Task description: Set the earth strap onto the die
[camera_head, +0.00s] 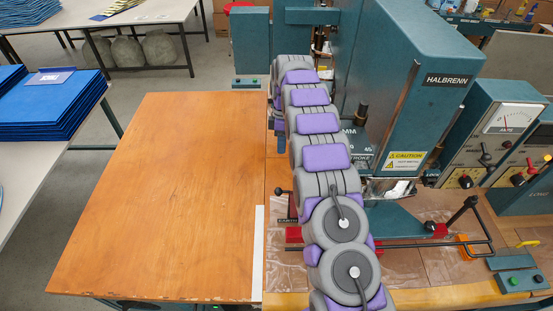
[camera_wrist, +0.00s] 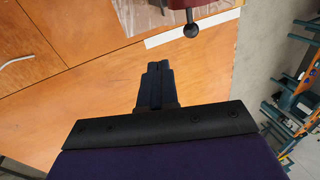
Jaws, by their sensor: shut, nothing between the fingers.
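I cannot pick out the earth strap for certain. A label reading "EARTH" (camera_head: 287,221) shows beside a red block (camera_head: 293,235), partly behind my arm. In the wrist view, a thin pale curved line (camera_wrist: 17,60) lies on the wooden surface at the left; I cannot tell what it is. The die is not clearly visible; my arm covers part of the press bed. My gripper (camera_wrist: 155,72) is shut and empty above the wooden tabletop. In the head view its blue fingers (camera_head: 281,144) show beyond the arm, left of the press.
The teal Halbrenn press (camera_head: 425,90) stands right of my arm. A black ball-ended rod (camera_wrist: 191,31) sticks out near a white strip (camera_wrist: 190,27). The wooden tabletop (camera_head: 165,200) is clear. A side table (camera_head: 50,150) with blue sheets (camera_head: 45,105) stands at left.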

